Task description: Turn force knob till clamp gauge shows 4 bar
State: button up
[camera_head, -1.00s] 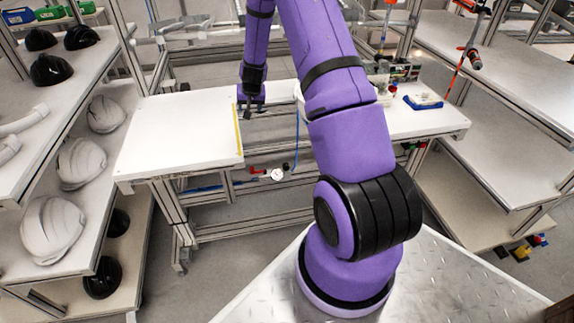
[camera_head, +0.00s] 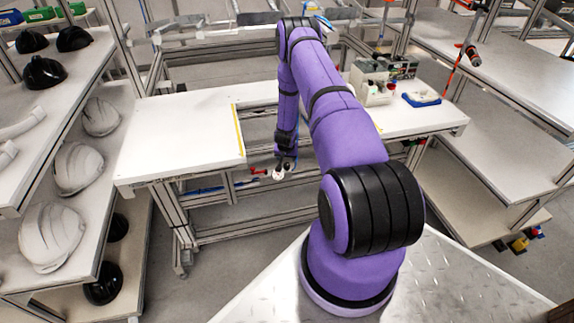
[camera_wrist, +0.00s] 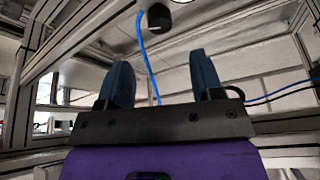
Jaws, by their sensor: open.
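A small round white gauge (camera_head: 278,174) sits below the table's front edge in the head view, too small to read. A black knob (camera_wrist: 159,17) with a pale mark shows at the top of the wrist view, with a blue hose beside it. My gripper (camera_head: 285,164) is at the gauge in the head view and partly covers that spot. In the wrist view my gripper (camera_wrist: 160,80) is open and empty, its two dark blue fingers apart. The knob lies beyond the fingertips, roughly between them in the picture, and does not touch them.
A white worktable (camera_head: 180,135) with a yellow strip stands to the left of my arm. Aluminium frame bars run under it and around the gripper. A blue tray (camera_head: 422,99) lies on the right part. Shelves with helmet shells (camera_head: 78,167) stand at left.

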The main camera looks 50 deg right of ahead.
aim_at(287, 164)
jog(key=x, duration=0.9)
jog(key=shift+c, duration=0.3)
jog(key=c, duration=0.8)
